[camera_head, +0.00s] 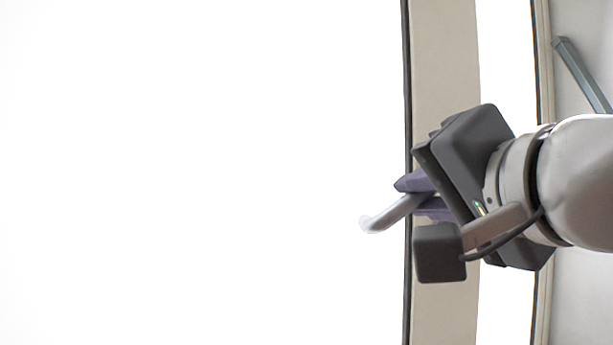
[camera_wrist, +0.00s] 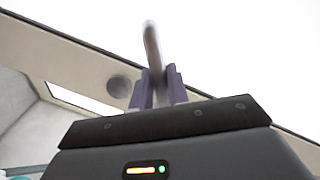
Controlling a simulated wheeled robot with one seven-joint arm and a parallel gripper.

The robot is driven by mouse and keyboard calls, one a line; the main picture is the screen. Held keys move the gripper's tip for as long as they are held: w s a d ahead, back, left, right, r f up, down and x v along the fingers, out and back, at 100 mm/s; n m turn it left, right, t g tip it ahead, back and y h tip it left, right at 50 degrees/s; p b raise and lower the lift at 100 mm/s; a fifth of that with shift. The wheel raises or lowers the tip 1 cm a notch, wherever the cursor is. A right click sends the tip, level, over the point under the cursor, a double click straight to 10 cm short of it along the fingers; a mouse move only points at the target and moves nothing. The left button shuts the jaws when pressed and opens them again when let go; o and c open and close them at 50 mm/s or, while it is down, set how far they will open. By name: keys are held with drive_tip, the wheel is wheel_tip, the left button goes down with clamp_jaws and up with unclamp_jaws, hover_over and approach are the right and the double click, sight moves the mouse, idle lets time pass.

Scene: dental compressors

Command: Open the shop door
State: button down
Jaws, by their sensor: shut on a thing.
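The shop door shows as a beige upright strip (camera_head: 443,60) with a dark edge in the head view. It crosses the wrist view as a slanting beige band (camera_wrist: 75,58). A grey lever handle (camera_head: 388,216) sticks out to the left past the door's dark edge; it also shows in the wrist view (camera_wrist: 152,45). My gripper (camera_head: 418,195) comes in from the right and is shut on the handle, with its purple fingers on either side. In the wrist view the fingers (camera_wrist: 158,88) stand close around the handle. The handle's base is partly hidden by my gripper in the head view.
Left of the door edge is blank white. Right of the strip is a white gap, then a beige frame (camera_head: 544,60) and a grey wall. A grey-blue bar (camera_head: 582,75) slants at the upper right. A dark round spot (camera_wrist: 119,87) is on the band.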

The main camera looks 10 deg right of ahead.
drive_tip(key=shift+s+a+f, duration=0.1)
drive_tip(key=shift+s+a, duration=0.2)
drive_tip(key=shift+s, duration=0.4)
drive_tip(key=c, duration=1.4)
unclamp_jaws()
drive_tip(key=shift+w, duration=0.1)
drive_tip(key=shift+d, duration=0.1)
drive_tip(key=s+r, duration=0.1)
drive_tip(key=s, duration=0.7)
drive_tip(key=shift+d+p, duration=0.3)
drive_tip(key=shift+p, duration=0.05)
